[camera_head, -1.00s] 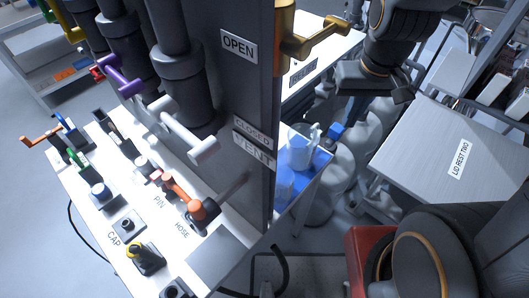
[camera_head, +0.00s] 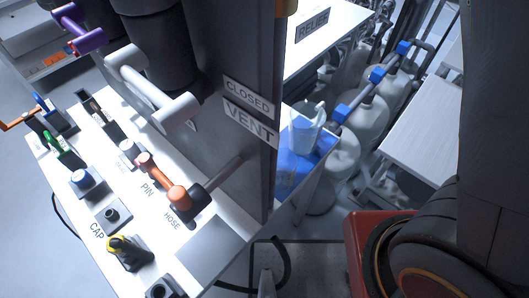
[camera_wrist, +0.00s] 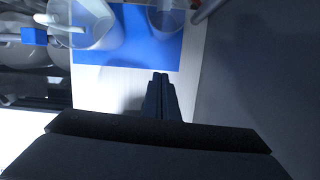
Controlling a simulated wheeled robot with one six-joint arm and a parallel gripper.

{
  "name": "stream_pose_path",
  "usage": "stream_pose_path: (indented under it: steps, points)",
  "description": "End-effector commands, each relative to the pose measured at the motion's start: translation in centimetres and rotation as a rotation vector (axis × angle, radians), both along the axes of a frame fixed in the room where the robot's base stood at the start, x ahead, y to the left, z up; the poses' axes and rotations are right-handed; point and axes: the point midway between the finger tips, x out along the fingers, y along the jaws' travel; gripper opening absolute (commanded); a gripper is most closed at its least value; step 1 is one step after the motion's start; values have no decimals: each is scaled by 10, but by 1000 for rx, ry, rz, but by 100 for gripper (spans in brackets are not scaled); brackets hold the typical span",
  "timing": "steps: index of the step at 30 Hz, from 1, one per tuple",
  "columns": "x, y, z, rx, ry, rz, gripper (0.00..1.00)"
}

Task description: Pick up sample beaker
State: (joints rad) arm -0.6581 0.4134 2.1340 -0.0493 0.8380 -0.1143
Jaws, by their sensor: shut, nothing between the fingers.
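Two clear vessels stand on a blue mat (camera_head: 316,152) at the end of the white bench. I cannot tell which one is the sample beaker. In the wrist view the larger vessel (camera_wrist: 88,28) is at upper left and the smaller beaker (camera_wrist: 166,18) at top centre, cut by the frame. My gripper (camera_wrist: 160,80) is shut and empty, short of the mat's edge. The head view does not show it.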

Motion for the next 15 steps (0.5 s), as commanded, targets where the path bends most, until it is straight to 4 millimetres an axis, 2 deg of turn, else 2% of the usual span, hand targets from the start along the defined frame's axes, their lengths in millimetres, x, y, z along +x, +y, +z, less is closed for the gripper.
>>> stream_pose_path:
  steps: [12, 15]
  points:
    - [-14, -15, -75, -2, 3, -1, 0]
    - [-25, -26, -74, 0, 1, -2, 0]
